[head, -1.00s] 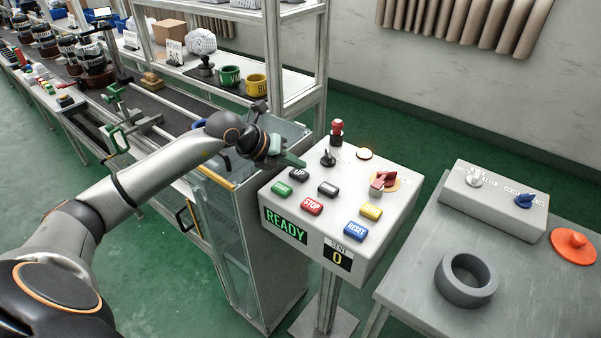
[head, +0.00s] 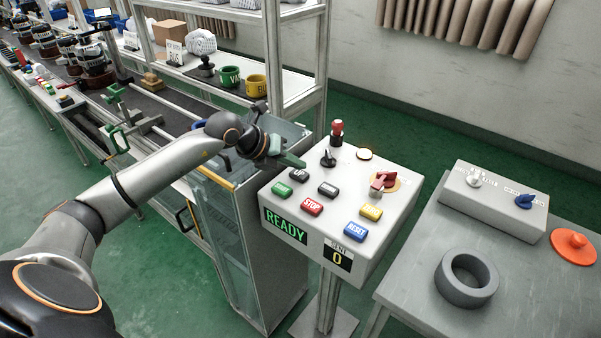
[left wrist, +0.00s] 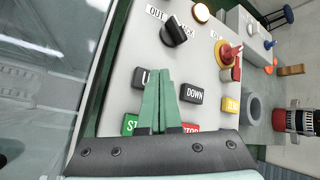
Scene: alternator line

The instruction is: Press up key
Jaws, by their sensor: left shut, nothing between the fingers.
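The black UP key (head: 298,175) sits on the sloped top of the grey control box (head: 275,198), left of the black DOWN key (head: 328,188). My left gripper (head: 302,163) is shut and empty, with its green fingers at the back left of the box, by the UP key. In the left wrist view the fingertips (left wrist: 160,74) cover the right part of the UP key (left wrist: 140,77), and the DOWN key (left wrist: 192,93) shows to their right. I cannot tell whether the fingertips touch the key. My right gripper is not in view.
The box also carries a green key (head: 282,188), red STOP key (head: 311,206), yellow key (head: 371,212), blue RESET key (head: 355,231) and black switch (head: 328,158). Its display (head: 286,225) reads READY. A shelf post (head: 272,60) stands behind my left arm.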

